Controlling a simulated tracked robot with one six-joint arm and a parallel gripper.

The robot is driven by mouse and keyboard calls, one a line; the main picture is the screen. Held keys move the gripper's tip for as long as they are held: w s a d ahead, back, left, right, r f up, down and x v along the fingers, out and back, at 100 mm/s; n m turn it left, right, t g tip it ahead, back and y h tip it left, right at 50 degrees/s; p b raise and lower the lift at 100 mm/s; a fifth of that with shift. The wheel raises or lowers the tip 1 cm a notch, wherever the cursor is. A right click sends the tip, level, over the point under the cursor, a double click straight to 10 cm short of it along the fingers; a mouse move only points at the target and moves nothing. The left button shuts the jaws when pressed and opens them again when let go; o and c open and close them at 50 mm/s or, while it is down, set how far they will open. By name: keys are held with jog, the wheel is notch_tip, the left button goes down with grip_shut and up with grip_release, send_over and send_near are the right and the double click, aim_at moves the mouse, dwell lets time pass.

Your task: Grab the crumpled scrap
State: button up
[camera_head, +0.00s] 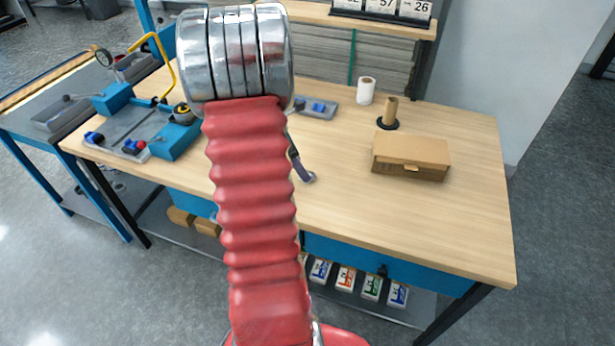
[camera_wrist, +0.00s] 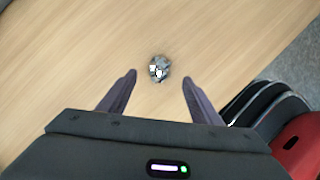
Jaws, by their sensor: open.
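The crumpled scrap (camera_wrist: 159,68) is a small silvery-grey ball on the wooden tabletop in the wrist view. It lies ahead of my gripper (camera_wrist: 159,78), roughly centred between the two dark fingers. The fingers are spread wide and nothing is between them. I cannot tell the height of the fingertips above the table. In the head view my red arm blocks the middle of the table, and the scrap is not visible there. A dark part of my gripper (camera_head: 301,170) shows just right of the arm.
On the workbench (camera_head: 450,240) stand a cardboard box (camera_head: 410,157), a white roll (camera_head: 365,91) and a brown core on a dark base (camera_head: 389,112). A blue fixture (camera_head: 176,138) and a grey tray (camera_head: 318,108) are farther left. The front right of the top is clear.

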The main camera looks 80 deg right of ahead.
jog(key=shift+x, duration=2.65)
jog(key=shift+r, duration=0.1)
jog(key=shift+c, duration=0.4)
jog(key=c, duration=1)
jog(key=shift+c, duration=0.3)
